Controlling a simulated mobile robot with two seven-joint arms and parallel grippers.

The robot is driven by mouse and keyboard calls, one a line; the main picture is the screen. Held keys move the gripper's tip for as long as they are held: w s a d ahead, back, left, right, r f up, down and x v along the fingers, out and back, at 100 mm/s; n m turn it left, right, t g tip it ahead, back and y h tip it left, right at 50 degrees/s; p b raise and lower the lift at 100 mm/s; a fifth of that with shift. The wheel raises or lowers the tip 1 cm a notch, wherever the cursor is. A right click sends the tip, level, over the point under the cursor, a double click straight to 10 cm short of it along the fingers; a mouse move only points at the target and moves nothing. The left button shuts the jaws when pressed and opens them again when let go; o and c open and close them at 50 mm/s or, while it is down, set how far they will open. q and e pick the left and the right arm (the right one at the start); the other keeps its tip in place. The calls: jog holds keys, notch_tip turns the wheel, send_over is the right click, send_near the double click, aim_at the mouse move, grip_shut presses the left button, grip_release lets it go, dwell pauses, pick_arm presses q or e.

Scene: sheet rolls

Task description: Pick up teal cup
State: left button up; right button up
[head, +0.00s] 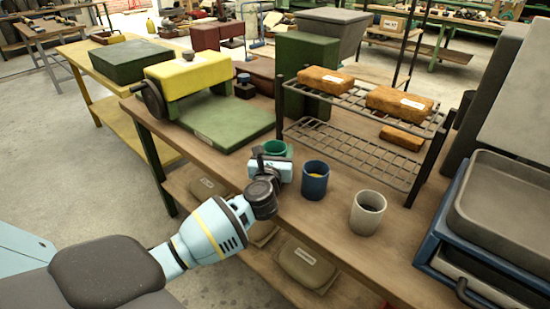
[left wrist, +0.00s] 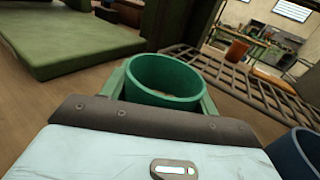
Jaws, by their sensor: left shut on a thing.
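The teal cup (head: 276,147) stands on the wooden workbench, partly hidden behind my left gripper (head: 274,158) in the head view. In the left wrist view the teal cup (left wrist: 165,80) is upright, with its round open top showing. My left gripper's fingers (left wrist: 163,92) lie on both sides of the cup and are shut on it. I cannot tell whether the cup's base is touching the bench. My right gripper is not in view.
A blue cup (head: 315,180) and a grey cup (head: 367,212) stand to the right. A wire rack (head: 355,152) with brown blocks stands behind. A green-based yellow machine (head: 188,77) is at the left. Grey trays (head: 500,205) stand at the far right.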

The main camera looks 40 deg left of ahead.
aim_at(276, 143)
pick_arm(q)
jog(key=shift+r, duration=0.1)
jog(key=shift+r, duration=0.5)
notch_tip(276, 143, up, 2)
jog(key=shift+r+p, duration=0.2)
jog(key=shift+p, duration=0.3)
jog(key=s+a+r+v, duration=0.1)
jog(key=a+v, duration=0.1)
jog(key=v, duration=1.4)
jog(key=shift+r+p, duration=0.25)
jog(key=shift+p, duration=0.2)
jog(key=s+d+m+t+h, duration=0.1)
jog(key=s+d+m+h, duration=0.1)
jog(key=d+h, duration=0.2)
jog(key=s+d+r+m+t+h, duration=0.1)
jog(key=s+d+m+h, duration=0.2)
jog(key=d, duration=0.7)
jog(key=shift+r+h, duration=0.3)
jog(key=shift+h, duration=0.3)
jog(key=shift+s+d, duration=0.15)
